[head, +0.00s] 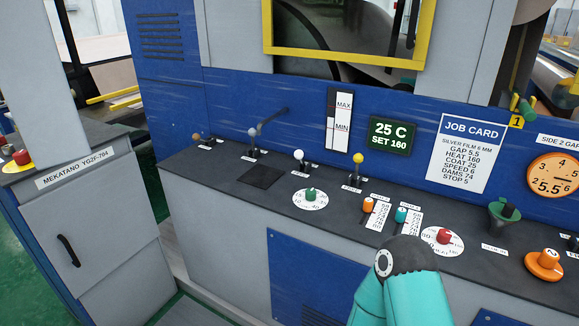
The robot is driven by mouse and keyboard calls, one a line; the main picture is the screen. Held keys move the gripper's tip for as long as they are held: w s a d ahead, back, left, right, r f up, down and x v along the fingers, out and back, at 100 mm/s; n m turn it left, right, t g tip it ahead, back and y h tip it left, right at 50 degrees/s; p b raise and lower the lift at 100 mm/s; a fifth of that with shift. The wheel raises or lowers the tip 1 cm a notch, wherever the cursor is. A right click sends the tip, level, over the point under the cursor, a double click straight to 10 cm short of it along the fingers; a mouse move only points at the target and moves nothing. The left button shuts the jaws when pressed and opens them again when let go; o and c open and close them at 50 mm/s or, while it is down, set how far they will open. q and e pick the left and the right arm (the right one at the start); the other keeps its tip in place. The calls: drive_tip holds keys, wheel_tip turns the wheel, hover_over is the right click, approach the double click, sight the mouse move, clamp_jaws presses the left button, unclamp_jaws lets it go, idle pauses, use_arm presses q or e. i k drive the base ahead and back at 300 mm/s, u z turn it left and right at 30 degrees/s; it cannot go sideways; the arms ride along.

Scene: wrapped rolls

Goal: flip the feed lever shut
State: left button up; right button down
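Several ball-topped levers stand along the dark console top in the head view. They are a brown-knobbed lever (168,136), a grey-blue-knobbed lever (252,133), a white-knobbed lever (298,155) and a yellow-knobbed lever (358,158). Their small labels are too small to read, so I cannot tell which is the feed lever. A bent dark handle (273,118) rises beside the grey-blue knob. A teal link of my arm with a dark joint shows at the bottom, right of centre. Neither gripper shows.
The console (225,175) also carries a green knob (310,194), orange (368,205) and teal (401,214) sliders, a red knob (443,236) and a dark funnel-like piece (503,215). A job card (465,155) is on the blue panel behind. A grey cabinet (85,225) stands left.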

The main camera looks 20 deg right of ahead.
sight(299, 154)
drive_tip(key=z, duration=0.1)
drive_tip(key=i, duration=0.95)
drive_tip(key=u, duration=0.05)
